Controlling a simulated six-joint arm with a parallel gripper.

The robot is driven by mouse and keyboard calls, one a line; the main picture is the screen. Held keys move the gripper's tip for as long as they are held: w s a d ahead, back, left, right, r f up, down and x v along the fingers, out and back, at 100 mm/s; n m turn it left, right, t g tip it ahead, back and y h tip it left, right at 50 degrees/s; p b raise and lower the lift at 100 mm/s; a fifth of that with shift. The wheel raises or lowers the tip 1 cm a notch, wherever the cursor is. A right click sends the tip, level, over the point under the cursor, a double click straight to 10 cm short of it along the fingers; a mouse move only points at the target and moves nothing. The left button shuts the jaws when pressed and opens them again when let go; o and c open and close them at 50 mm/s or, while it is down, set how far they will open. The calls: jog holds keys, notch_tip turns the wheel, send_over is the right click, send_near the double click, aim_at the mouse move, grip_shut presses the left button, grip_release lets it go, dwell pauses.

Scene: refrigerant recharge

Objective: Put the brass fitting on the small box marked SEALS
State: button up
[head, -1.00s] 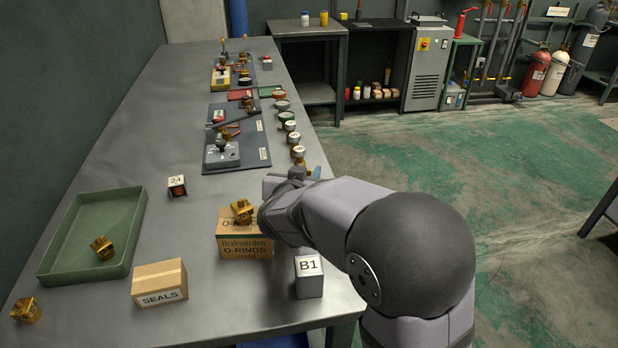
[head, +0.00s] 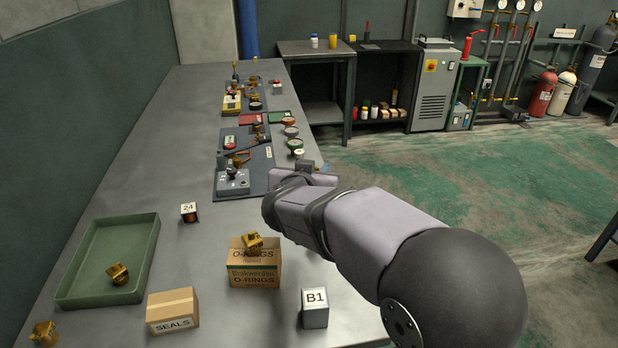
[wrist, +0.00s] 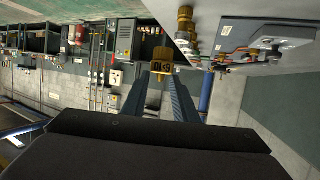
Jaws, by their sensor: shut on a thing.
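In the wrist view my gripper (wrist: 161,84) is shut on a brass fitting (wrist: 160,68) with dark marks on its face, held clear of any surface. In the head view my arm hides most of the gripper and the held piece. The small SEALS box (head: 173,310), tan cardboard, stands at the near left of the bench with a bare top. Other brass fittings show: one on the O-RINGS box (head: 252,240), one in the green tray (head: 118,273), one on the bench at the near left (head: 43,333). My gripper is beyond the boxes, to their right.
The O-RINGS box (head: 254,275) and the grey B1 block (head: 315,308) stand right of the SEALS box. The green tray (head: 150,250) lies to its left. A small block marked 24 (head: 189,212) stands farther back.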

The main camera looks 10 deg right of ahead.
jog(key=shift+r, duration=0.1)
jog(key=s+a+r+n+y+p, duration=0.2)
jog(key=a, duration=0.6)
jog(key=s+a+r+n+t+y+p, duration=0.1)
jog(key=s+a+n+y+p, duration=0.15)
jog(key=a, duration=0.65)
jog(key=s+a+r+n+y+p, duration=0.1)
jog(key=s+a+r+y+p, duration=0.15)
jog(key=a, duration=0.55)
jog(key=s+a+f+n+g+y+p, duration=0.15)
jog(key=s+a+n+y+p, duration=0.4)
jog(key=s+a, duration=1.2)
jog(key=m+t+h+p, duration=0.1)
jog(key=m+h+p, duration=0.1)
jog(key=m+h, duration=0.55)
send_over(168, 312)
jog(key=shift+n, duration=0.25)
jog(key=shift+f, duration=4.35)
jog(key=shift+f, duration=0.15)
